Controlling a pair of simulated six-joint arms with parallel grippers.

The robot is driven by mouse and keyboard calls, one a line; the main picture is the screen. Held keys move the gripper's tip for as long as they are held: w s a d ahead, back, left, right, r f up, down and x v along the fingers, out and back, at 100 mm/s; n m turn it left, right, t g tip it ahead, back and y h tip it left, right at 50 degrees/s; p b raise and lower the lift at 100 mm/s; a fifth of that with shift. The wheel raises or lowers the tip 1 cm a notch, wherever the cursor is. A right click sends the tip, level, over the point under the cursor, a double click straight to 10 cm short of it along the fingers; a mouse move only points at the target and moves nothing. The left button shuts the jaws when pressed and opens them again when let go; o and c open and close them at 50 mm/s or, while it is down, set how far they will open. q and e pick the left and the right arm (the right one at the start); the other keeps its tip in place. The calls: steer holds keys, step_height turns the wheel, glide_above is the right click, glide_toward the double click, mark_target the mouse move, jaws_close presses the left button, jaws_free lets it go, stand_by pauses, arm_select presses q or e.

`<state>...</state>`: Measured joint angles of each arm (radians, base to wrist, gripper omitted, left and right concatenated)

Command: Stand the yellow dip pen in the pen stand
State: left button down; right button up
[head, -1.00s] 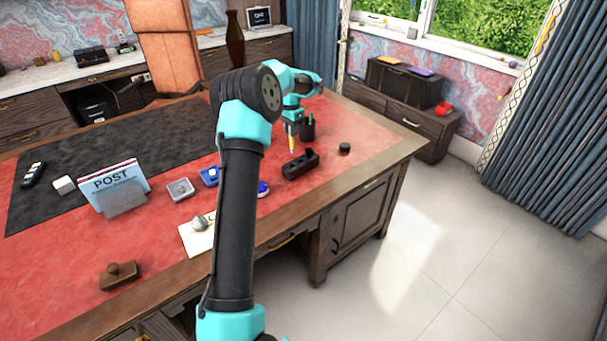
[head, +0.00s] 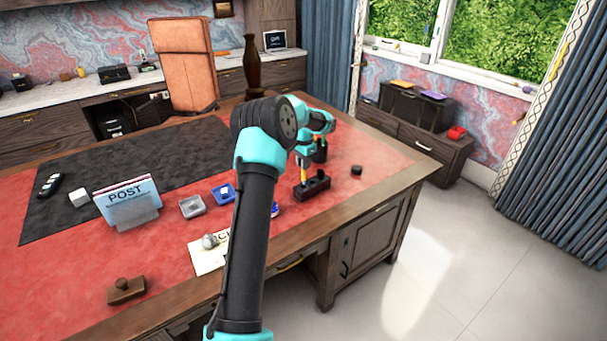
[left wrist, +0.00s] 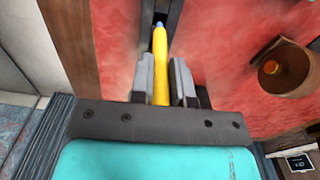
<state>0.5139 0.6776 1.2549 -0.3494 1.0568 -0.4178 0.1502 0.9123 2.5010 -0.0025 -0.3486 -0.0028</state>
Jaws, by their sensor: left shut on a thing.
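The yellow dip pen (head: 304,170) is upright in my left gripper (head: 303,160), just over the dark pen stand (head: 314,188) in the head view. Its lower end meets the left part of the stand's outline; I cannot tell whether it is in a hole. In the left wrist view, the pen (left wrist: 160,60) lies between the two grey fingers of my left gripper (left wrist: 164,80), which is shut on it. Its bluish far end shows against the dark stand (left wrist: 165,10). My right gripper is not in view.
A dark pencil cup (head: 320,151) stands just behind the stand, and a small black round object (head: 356,170) lies to its right. A blue ink pad (head: 222,194), a grey dish (head: 192,206) and a letter rack (head: 130,204) are to the left.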

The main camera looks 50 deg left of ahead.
mark_target(304, 180)
arm_select(q)
steer(key=shift+f, duration=2.4)
steer(key=shift+f, duration=0.1)
steer(key=c, duration=1.1)
jaws_free()
step_height(304, 180, up, 12)
steer(key=shift+r, duration=0.15)
